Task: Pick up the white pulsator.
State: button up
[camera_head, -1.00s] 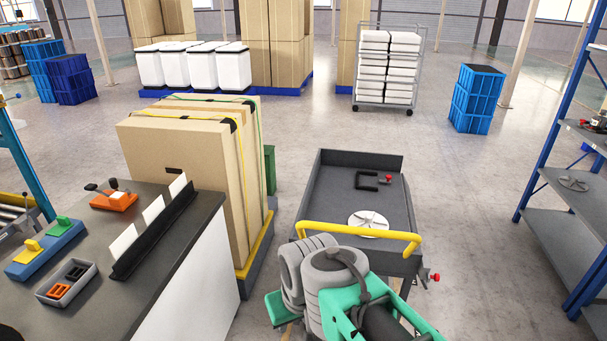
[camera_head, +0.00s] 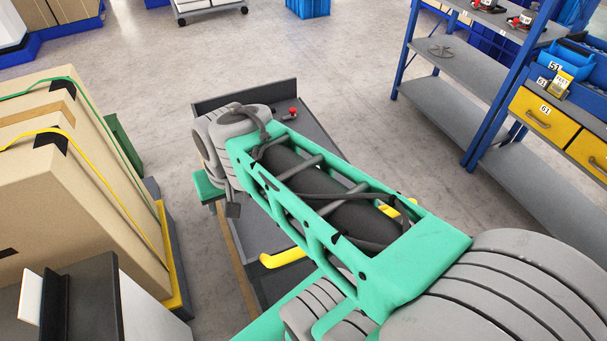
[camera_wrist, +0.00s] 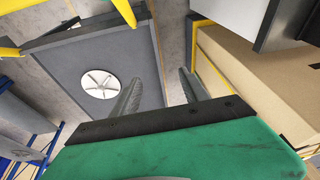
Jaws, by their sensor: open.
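The white pulsator (camera_wrist: 99,83) is a round spoked disc lying flat on the dark grey cart top (camera_wrist: 60,62) in the wrist view. My gripper (camera_wrist: 160,76) is open, its two dark fingers apart with nothing between them. In the picture, the pulsator is to the left of the left finger, not between the fingers; the height gap is hard to judge. In the head view, my arm covers much of the cart (camera_head: 230,92), and the pulsator is hidden there.
The cart has a yellow handle (camera_head: 283,258) and a raised end wall. A red-topped item (camera_head: 291,113) sits on it. Tall cardboard boxes (camera_head: 70,200) stand to the left. A blue-framed shelf (camera_head: 455,85) at right holds a grey spoked part (camera_head: 440,50). Open floor lies behind.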

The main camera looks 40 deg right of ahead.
jog(key=w+d+f+m+b, duration=0.5)
jog(key=w+d+f+m, duration=0.4)
jog(key=w+d+m, duration=0.45)
jog(key=s+d+f+m+y+b, duration=0.1)
jog(key=d+f+m+b, duration=0.1)
jog(key=d+f+m, duration=0.75)
jog(key=s+d+f+m+b, duration=0.1)
jog(key=d+f+m, duration=0.5)
jog(key=d, duration=0.6)
jog(key=shift+t, duration=0.5)
jog(key=x, duration=0.7)
jog(key=shift+w+d, duration=0.25)
jog(key=shift+d, duration=0.1)
jog(key=shift+c, duration=0.2)
grip_shut()
jog(key=shift+r, duration=0.1)
